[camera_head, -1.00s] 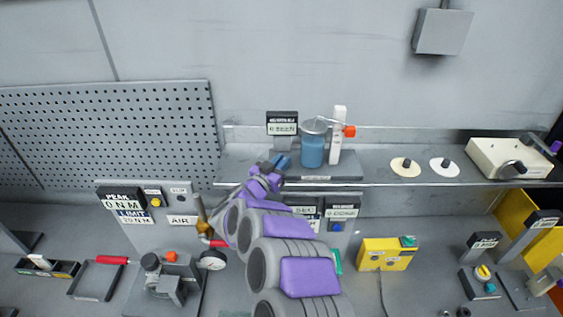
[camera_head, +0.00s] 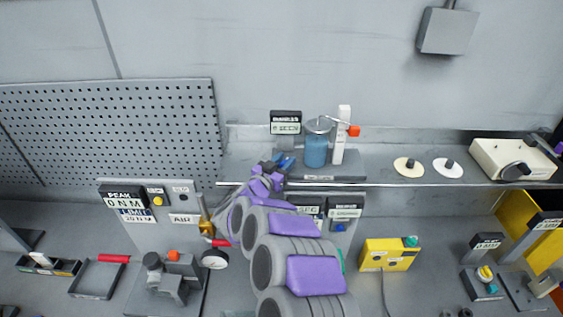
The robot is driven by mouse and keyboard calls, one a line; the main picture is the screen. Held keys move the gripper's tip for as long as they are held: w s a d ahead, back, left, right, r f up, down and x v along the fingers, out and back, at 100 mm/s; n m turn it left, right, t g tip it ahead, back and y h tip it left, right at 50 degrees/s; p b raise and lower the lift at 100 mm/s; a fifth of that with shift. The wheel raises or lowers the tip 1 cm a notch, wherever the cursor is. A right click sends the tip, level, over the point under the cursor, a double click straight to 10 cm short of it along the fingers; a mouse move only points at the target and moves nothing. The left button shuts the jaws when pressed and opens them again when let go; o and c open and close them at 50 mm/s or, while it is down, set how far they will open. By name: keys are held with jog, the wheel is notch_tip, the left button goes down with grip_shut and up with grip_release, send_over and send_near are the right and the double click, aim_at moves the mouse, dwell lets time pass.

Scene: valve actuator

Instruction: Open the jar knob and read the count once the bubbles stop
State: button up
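The jar (camera_head: 316,151) is blue with a grey lid and stands upright on a dark base (camera_head: 335,172) on the back shelf. A white post (camera_head: 341,145) stands just right of it, with an orange-red knob (camera_head: 353,131) near its top. A thin rod runs from the lid toward the knob. A small black counter display (camera_head: 286,122) left of the jar is headed BUBBLES; its lower line looks like "0 SEEN".
Below are a gauge panel (camera_head: 180,218), a yellow box (camera_head: 388,254) and several fixtures. My arm hides part of the lower bench.

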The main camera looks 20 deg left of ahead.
jog(key=b+v, duration=0.2)
jog(key=v, duration=1.5)
jog(key=shift+b, duration=0.35)
jog(key=shift+s+a, duration=0.1)
jog(key=shift+c, duration=0.3)
